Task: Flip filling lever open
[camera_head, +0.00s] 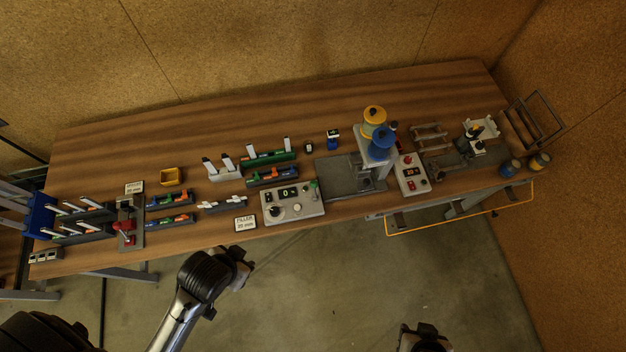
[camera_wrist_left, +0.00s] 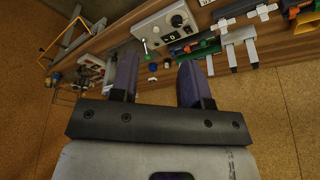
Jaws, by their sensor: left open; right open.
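A light grey control box (camera_head: 293,203) stands near the front edge of the bench, with a dial, small displays and buttons. A green-tipped lever (camera_head: 314,184) stands at its right back corner; it also shows in the left wrist view (camera_wrist_left: 145,46), standing out from the box. A FILLER sign (camera_head: 245,222) lies left of the box. My left gripper (camera_wrist_left: 157,60) is open and empty, its two purple fingers apart, with the box beyond the fingertips and no contact seen. My right gripper (camera_head: 425,335) is low at the bottom edge, away from the bench, its fingers hardly visible.
A press-like station with yellow and blue round parts (camera_head: 380,142) stands right of the box. A second grey box with red buttons (camera_head: 411,174) is beside it. Racks of green and blue parts (camera_head: 270,158) stand behind. The floor before the bench is clear.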

